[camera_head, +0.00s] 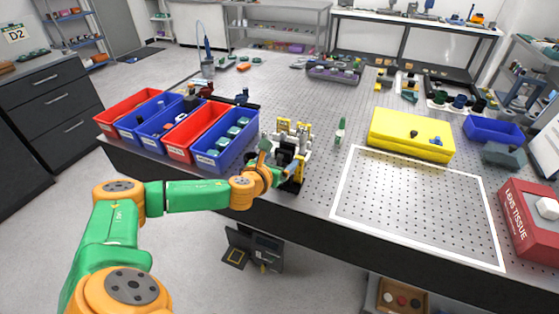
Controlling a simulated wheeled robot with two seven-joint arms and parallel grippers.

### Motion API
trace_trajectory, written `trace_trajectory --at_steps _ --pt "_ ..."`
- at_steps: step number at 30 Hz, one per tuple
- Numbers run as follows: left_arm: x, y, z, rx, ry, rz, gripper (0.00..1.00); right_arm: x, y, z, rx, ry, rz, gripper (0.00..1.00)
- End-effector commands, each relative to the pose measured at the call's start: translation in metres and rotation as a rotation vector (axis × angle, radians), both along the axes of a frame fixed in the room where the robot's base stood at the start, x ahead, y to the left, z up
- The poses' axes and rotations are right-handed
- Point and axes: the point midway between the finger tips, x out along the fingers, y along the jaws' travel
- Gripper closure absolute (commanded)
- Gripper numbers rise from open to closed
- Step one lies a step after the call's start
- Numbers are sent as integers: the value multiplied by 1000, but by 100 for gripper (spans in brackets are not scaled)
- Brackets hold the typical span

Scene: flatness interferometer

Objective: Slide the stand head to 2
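A small upright stand (301,130) with yellow and black parts stands at the near edge of the table, right of the blue bins. Its head and any scale or number marks are too small to make out. My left arm, green and orange, reaches in from the lower left. My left gripper (284,164) is at the near side of the stand and overlaps its lower part in the picture. I cannot tell whether it touches the stand or whether its fingers are open or shut. My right gripper is not in view.
Red and blue bins (226,151) stand left of the stand. A small green-handled tool (340,131) lies to its right. Further right are a yellow case (411,134), a white-outlined clear area (415,200) and a red tissue box (530,218). The perforated table middle is mostly free.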

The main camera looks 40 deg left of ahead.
Motion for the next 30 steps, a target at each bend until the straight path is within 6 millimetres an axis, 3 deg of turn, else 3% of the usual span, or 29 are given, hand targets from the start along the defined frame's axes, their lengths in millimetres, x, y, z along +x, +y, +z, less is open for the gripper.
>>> trace_trajectory --at_steps 5,16,30 --pt "-6 -1 1 1 1 1 10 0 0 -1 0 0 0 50" --pt "-59 -14 23 1 0 -1 10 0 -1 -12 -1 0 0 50" --pt "-64 -15 27 0 0 0 10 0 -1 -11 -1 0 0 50"
